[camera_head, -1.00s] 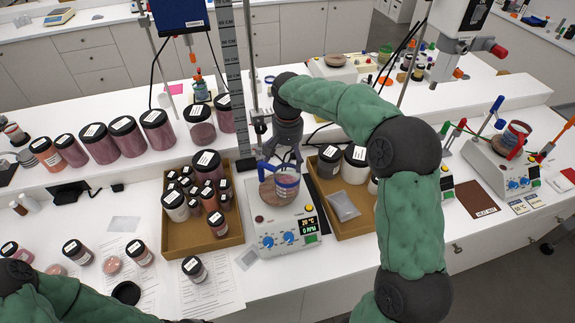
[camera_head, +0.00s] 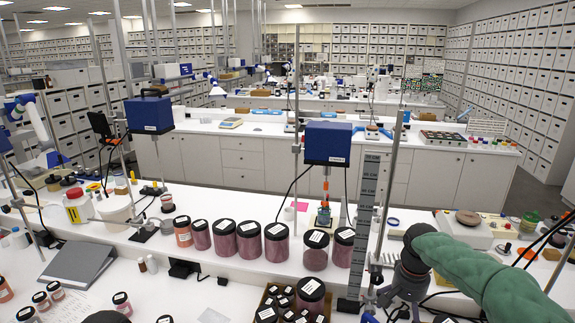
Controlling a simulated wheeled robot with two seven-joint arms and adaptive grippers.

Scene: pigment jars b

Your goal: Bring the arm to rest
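My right arm, in a green sleeve, comes in from the right edge in the head view. Its dark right gripper (camera_head: 402,298) points down beside the metal stand rod at the lower right. Its fingertips are cut off by the bottom edge, so I cannot tell whether it is open or shut, or what is below it. My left gripper is out of view.
Large dark-lidded jars of pinkish pigment (camera_head: 249,240) stand in a row on the raised shelf. A grey ruler (camera_head: 364,220) and a blue overhead stirrer (camera_head: 328,143) rise near the gripper. Smaller jars (camera_head: 310,296) crowd the bottom. A grey folder (camera_head: 85,262) lies left.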

